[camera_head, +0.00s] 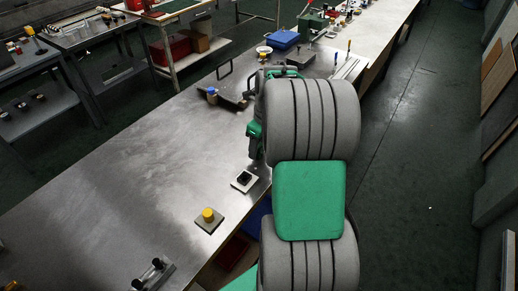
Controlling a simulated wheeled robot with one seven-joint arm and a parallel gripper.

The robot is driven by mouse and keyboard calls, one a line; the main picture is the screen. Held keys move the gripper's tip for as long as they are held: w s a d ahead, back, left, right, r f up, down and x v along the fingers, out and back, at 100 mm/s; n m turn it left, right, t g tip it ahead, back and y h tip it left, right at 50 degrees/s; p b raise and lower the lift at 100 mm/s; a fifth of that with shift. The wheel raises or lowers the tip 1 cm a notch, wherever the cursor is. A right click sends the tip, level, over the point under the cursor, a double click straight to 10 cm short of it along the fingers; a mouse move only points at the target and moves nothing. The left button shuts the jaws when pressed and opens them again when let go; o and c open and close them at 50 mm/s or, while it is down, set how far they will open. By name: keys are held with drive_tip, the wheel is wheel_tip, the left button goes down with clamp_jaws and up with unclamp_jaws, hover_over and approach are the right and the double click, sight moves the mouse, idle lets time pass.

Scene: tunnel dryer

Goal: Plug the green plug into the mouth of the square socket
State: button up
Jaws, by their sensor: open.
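I cannot make out the green plug in the head view; my own grey and green arm fills the middle right and covers part of the bench. A small white square block with a dark top (243,180) sits on the steel bench by its right edge, just left of my arm. I cannot tell whether it is the square socket. Nearby, a yellow round piece (208,214) stands on a flat square plate (211,226). My gripper does not show; it seems hidden behind my arm.
The long steel bench (110,190) is largely clear at left. A dark fixture (232,96) stands left of my arm. A blue bin (284,39) and a green device (311,21) are at the back. A black handled piece (153,273) lies in front. Floor is open at right.

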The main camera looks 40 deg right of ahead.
drive_tip(key=shift+c, duration=0.5)
clamp_jaws()
